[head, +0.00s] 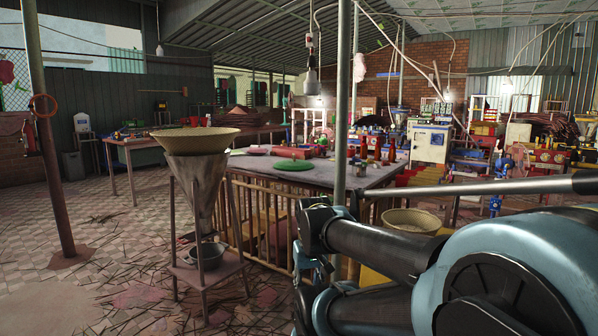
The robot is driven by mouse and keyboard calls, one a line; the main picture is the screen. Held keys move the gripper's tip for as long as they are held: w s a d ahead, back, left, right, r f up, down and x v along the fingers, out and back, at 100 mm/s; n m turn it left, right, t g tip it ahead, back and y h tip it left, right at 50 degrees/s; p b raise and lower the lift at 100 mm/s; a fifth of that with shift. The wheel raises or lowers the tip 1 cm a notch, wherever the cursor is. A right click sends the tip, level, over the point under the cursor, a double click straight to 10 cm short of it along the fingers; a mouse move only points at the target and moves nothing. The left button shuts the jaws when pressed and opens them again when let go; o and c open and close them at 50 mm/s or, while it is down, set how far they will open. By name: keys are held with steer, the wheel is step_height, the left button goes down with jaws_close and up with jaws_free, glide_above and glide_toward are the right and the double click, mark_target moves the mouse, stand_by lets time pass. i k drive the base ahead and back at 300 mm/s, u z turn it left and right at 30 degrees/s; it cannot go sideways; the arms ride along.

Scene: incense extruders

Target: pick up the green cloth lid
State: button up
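The green cloth lid (293,165) is a flat, round, dark green disc. It lies on top of the large grey worktable (256,174), near its front edge and left of the metal post. Nothing covers it from this view. Parts of my arm fill the lower right, with a dark link reaching left to a joint in front of the table. I cannot make out any gripper fingers, and nothing of mine touches the lid.
A large funnel (194,190) on a metal stand is left of the table. A thin metal post (342,110) rises close in front of the table. Red bottles (392,150) and red pieces (288,151) share the tabletop. A woven basket (411,221) is at the right.

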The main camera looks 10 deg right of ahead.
mark_target(293, 166)
steer(key=z, duration=0.25)
steer(key=k, duration=0.2)
steer(key=u, duration=0.85)
steer(key=i, duration=2.3)
steer(key=z, duration=1)
steer(key=i, duration=0.65)
steer(key=z, duration=0.5)
